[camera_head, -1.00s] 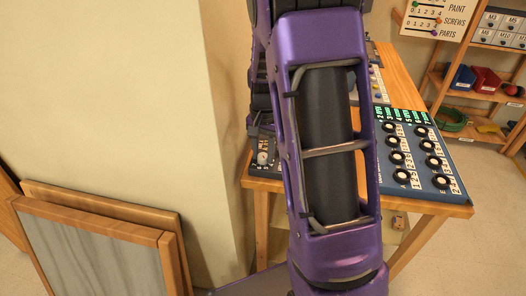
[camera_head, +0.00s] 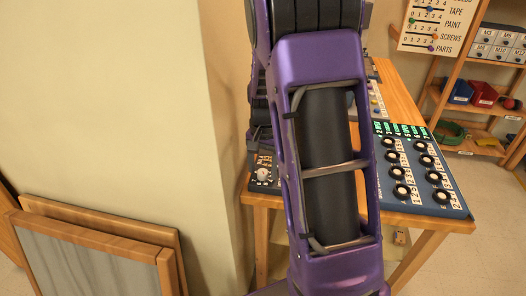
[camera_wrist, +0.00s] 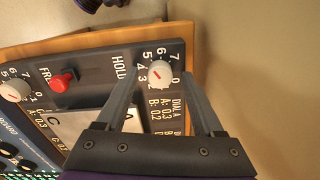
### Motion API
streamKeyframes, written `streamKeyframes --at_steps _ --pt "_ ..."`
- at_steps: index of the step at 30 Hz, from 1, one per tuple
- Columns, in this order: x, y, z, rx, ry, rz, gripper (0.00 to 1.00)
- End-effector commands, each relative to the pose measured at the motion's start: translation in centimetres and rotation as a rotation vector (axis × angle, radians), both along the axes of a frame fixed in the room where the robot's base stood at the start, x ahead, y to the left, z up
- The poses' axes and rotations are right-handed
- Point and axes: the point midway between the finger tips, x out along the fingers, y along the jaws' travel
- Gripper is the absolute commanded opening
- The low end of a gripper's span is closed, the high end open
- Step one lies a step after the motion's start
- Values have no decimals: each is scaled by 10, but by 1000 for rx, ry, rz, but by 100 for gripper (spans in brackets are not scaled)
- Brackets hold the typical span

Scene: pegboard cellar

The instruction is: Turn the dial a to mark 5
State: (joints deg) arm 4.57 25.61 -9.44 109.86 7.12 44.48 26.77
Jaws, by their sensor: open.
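Dial A (camera_wrist: 160,73) is a white round knob with a red pointer line, set in a dark panel (camera_wrist: 98,72) with numbers around it. The pointer seems to lean toward the low-left numbers near 3, but it is too small to read surely. The words DIAL A stand beside it. My gripper (camera_wrist: 162,76) is open, with one finger on each side of the knob; I cannot tell whether they touch it. In the head view my purple arm hides the gripper; a white knob on a dark panel (camera_head: 263,173) shows at the table's left end.
A second white dial (camera_wrist: 14,90) and a red switch (camera_wrist: 62,80) between the words FREE and HOLD share the panel. A blue console (camera_head: 436,199) with several black knobs stands on the wooden table (camera_head: 400,92). A wall (camera_head: 105,90) is close on the left.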

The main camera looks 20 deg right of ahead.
Motion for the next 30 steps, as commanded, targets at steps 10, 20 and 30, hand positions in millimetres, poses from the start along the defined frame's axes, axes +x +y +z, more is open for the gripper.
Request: streamKeyframes --at_steps 10,20,30 --pt "0 -1 73 -1 -7 0 69" --pt "-1 -2 146 -1 -5 0 69" --pt "-2 -2 171 -1 -2 0 69"
